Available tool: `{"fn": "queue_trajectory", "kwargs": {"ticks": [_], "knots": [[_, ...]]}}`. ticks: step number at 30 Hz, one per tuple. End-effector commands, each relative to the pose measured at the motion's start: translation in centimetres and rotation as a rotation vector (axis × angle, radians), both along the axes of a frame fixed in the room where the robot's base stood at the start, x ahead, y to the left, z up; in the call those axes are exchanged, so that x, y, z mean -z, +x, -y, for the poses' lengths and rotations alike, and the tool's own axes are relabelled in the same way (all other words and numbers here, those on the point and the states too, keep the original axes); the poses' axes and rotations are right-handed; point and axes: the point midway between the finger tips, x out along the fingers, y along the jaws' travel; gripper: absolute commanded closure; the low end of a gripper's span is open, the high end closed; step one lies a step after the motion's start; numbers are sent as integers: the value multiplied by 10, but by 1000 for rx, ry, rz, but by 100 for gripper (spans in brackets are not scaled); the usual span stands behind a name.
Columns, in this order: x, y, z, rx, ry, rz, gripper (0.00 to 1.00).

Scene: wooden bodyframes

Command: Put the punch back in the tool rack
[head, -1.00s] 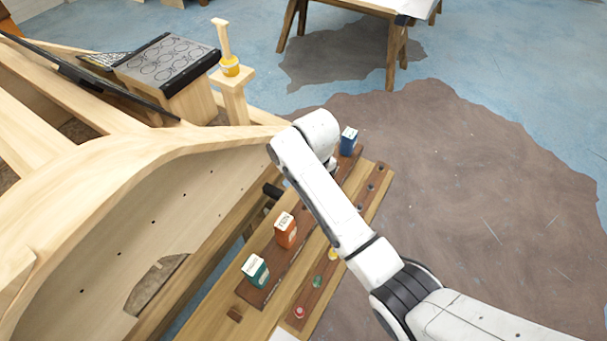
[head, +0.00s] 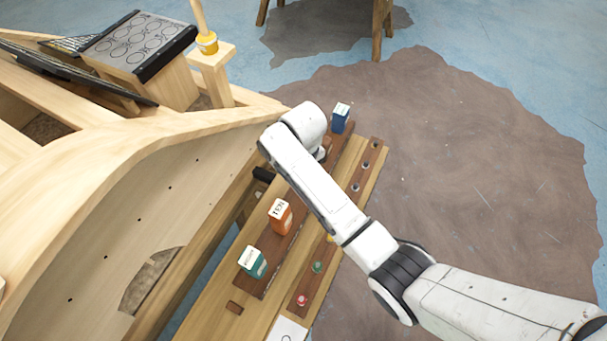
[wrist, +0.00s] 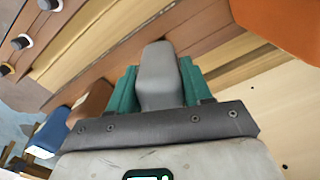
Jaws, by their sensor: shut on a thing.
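In the wrist view my gripper (wrist: 158,90) has its teal fingers shut on a grey, blunt-ended piece, which I take to be the punch (wrist: 158,65). It is held above the wooden bench. Its far end is hidden. In the head view my arm hides the gripper and the punch. The tool rack (head: 342,217) appears to be the long brown strip along the bench's right edge. Round red, green and yellow tops sit in its near part, and dark ringed spots mark its far part. Ringed spots also show at the wrist view's upper left, apart from the gripper.
A teal box (head: 252,262), an orange box (head: 280,216) and a blue box (head: 341,117) stand on a brown board beside the rack. A brown block (wrist: 95,100) shows near the gripper. A large curved wooden frame (head: 150,165) stands left. The floor to the right is clear.

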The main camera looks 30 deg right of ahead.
Motion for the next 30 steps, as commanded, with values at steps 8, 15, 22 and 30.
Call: {"fn": "queue_trajectory", "kwargs": {"ticks": [8,15,22,30], "knots": [[5,0,0,0,0,0,43],[5,0,0,0,0,0,25],[3,0,0,0,0,0,25],[-33,1,0,-1,1,5,25]]}}
